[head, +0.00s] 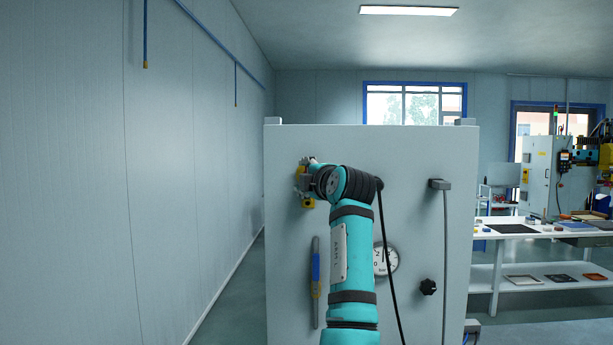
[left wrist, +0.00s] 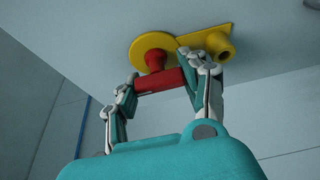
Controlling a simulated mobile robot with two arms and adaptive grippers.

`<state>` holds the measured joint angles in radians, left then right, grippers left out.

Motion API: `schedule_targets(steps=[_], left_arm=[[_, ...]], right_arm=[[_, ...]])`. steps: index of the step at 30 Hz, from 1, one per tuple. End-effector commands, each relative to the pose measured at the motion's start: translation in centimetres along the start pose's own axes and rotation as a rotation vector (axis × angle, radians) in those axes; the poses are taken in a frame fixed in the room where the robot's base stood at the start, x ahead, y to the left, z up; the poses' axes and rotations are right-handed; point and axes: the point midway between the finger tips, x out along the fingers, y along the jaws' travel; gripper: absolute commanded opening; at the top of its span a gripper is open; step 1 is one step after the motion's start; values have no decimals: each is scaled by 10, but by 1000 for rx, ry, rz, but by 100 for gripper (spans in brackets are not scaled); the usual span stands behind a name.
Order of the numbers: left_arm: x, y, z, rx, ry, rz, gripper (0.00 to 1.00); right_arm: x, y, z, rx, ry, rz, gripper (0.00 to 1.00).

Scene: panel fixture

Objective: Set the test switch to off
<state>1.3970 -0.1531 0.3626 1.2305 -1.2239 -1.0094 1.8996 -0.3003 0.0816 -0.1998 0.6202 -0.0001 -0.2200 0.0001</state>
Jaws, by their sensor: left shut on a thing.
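The switch has a red handle (left wrist: 160,82) on a round yellow plate (left wrist: 152,48), fixed to the pale panel (head: 422,155). The handle's bar lies crosswise between the fingers of my left gripper (left wrist: 168,84), which is shut on it. A hollow yellow cylinder (left wrist: 219,45) on a yellow base sits right beside the round plate. In the head view my left gripper (head: 306,180) is at the panel's upper left, with yellow parts (head: 307,203) showing around it; the red handle is hidden there. No off marking is readable. My right gripper is not in view.
The panel also carries a blue-gripped lever (head: 315,270), a round gauge (head: 391,261) partly behind my arm, a black knob (head: 428,287) and a grey connector (head: 440,184) with a hanging cable. A white workbench (head: 500,235) stands at right. Floor left of the panel is clear.

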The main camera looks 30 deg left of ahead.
Motion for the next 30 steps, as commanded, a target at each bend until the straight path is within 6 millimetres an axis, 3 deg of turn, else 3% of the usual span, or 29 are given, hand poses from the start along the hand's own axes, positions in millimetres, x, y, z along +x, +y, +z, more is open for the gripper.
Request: schedule_targets(steps=[8,9,14,23,30], left_arm=[[0,-3,0,-3,0,-7,12],[0,-3,0,-2,0,-6,48],[0,-2,0,-2,0,-5,69],[-1,-1,0,-1,-1,-2,69],[-34,-1,1,-4,-4,-2,69]], right_arm=[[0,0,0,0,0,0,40],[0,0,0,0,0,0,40],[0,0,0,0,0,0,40],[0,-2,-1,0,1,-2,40],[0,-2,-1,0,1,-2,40]])
